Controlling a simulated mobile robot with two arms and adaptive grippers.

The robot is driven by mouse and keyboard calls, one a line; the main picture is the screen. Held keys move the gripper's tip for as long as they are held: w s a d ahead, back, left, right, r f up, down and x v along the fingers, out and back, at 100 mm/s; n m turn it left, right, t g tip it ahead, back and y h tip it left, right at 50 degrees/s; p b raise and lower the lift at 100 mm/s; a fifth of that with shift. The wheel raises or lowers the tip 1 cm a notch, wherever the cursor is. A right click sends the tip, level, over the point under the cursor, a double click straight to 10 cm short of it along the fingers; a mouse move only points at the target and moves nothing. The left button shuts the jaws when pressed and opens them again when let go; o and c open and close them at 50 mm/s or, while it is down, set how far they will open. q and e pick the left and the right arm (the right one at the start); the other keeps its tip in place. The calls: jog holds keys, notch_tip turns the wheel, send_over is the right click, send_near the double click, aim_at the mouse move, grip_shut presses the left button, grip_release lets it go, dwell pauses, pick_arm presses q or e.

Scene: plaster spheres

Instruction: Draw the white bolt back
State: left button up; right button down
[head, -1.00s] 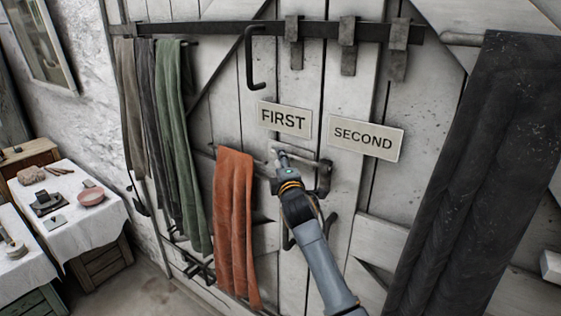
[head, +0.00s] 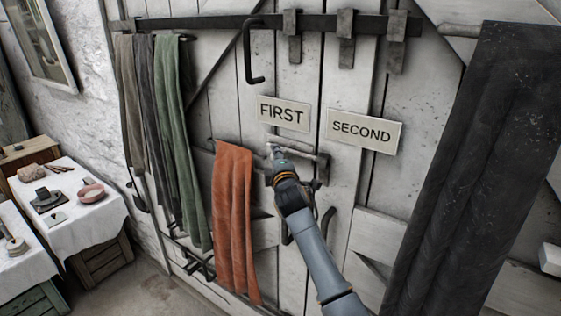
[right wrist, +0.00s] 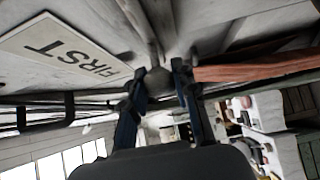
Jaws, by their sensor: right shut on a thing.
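The pale bolt (head: 302,153) lies sideways across the plank door, below the FIRST sign (head: 283,113). Its right end is by a dark bracket (head: 322,170). My right gripper (head: 273,150) is at the bolt, left of that bracket, and hides part of it. In the right wrist view the two fingers (right wrist: 158,90) are closed on a small greyish knob (right wrist: 158,82) on the bolt. The SECOND sign (head: 364,131) hangs to the right. My left gripper is out of view.
An orange cloth (head: 232,215) hangs just left of my gripper. A dark bar (head: 200,25) with a hanging hook (head: 254,55) crosses the door above. A dark, thick curtain (head: 460,170) hangs at the right. A cloth-covered table (head: 85,225) stands at the lower left.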

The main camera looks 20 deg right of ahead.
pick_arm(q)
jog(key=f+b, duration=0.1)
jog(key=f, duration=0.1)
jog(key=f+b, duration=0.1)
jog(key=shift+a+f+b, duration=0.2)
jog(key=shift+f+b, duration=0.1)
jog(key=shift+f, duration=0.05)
pick_arm(e)
jog(key=w+a, duration=0.1)
jog(key=w, duration=0.1)
jog(key=w+a, duration=0.2)
jog(key=shift+a, duration=0.1)
jog(key=c, duration=1)
grip_release()
jog(key=shift+w+a, duration=0.1)
jog(key=shift+a, duration=0.05)
jog(key=shift+c, duration=0.2)
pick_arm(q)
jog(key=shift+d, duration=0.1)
pick_arm(e)
jog(key=s+a, duration=0.1)
jog(key=s, duration=1.1)
jog(key=shift+a, duration=0.2)
